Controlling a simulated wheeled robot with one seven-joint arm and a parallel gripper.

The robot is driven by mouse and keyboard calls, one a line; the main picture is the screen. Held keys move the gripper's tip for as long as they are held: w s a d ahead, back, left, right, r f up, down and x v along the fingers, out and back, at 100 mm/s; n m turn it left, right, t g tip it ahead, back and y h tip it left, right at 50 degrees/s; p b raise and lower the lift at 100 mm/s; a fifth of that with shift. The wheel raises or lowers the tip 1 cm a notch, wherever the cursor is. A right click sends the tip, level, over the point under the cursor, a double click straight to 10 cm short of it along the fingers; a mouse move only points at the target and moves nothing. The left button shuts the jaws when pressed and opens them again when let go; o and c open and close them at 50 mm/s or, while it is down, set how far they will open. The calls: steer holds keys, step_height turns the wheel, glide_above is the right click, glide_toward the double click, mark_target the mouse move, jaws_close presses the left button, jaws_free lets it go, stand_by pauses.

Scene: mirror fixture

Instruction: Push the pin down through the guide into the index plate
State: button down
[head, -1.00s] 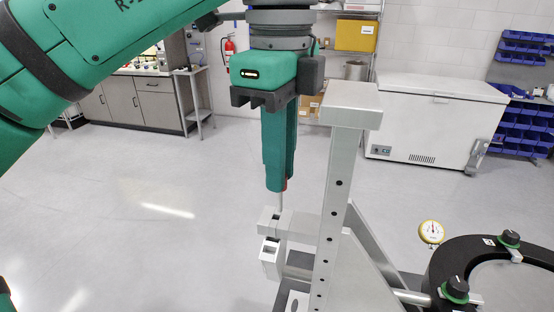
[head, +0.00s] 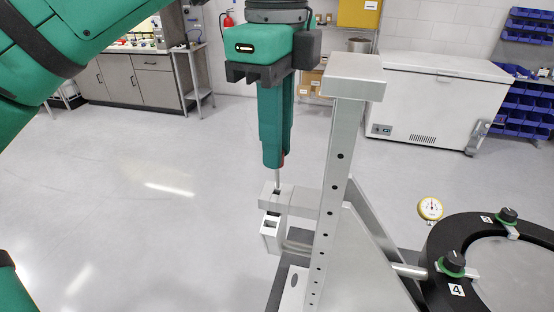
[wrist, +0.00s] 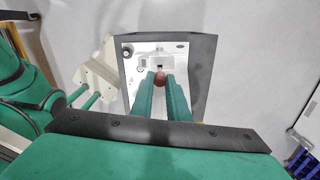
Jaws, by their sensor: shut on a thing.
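The pin's thin silver shaft (head: 277,178) runs from the fingertips down to the guide (head: 268,200), a light metal bracket with a dark square opening. The shaft looks upright, and its lower end is hidden at the opening. A short gap separates fingertips and guide. A pale plate with a dark oval mark (head: 291,292) lies below; I cannot tell whether it is the index plate.
A tall metal post (head: 338,170) with a wide cap (head: 355,76) stands just right of my fingers. A black ring (head: 440,250) with clamps and a dial gauge (head: 430,208) are at the right. Open floor (head: 150,220) lies to the left.

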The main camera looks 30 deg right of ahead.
steer(key=shift+f, duration=1.65)
stand_by(0.5)
steer(key=c, duration=1.6)
jaws_free()
steer(key=shift+w, duration=0.1)
steer(key=shift+c, duration=0.2)
